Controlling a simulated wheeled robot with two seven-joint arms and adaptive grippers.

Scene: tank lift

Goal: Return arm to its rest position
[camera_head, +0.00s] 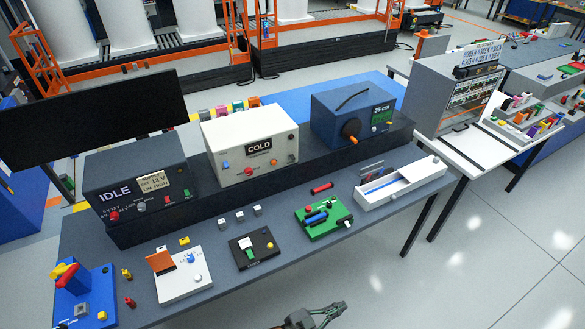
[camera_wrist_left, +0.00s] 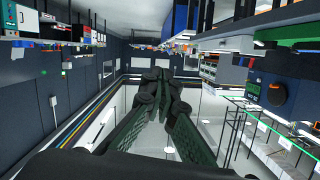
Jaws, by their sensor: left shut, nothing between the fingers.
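My left gripper (camera_head: 332,312) shows at the bottom edge of the head view, in front of the bench and apart from everything on it. Its fingers are together with nothing between them. Most of my left arm is out of the picture. In the left wrist view the dark gripper (camera_wrist_left: 162,85) fills the middle, with open room around it and floor beyond. My right gripper is in neither view.
The grey bench (camera_head: 215,290) holds an IDLE box (camera_head: 128,205), a COLD box (camera_head: 235,168), a blue 35 cm box (camera_head: 335,105), a green board (camera_head: 340,228) and a white tray (camera_head: 425,172). Open floor (camera_head: 450,280) lies at the lower right.

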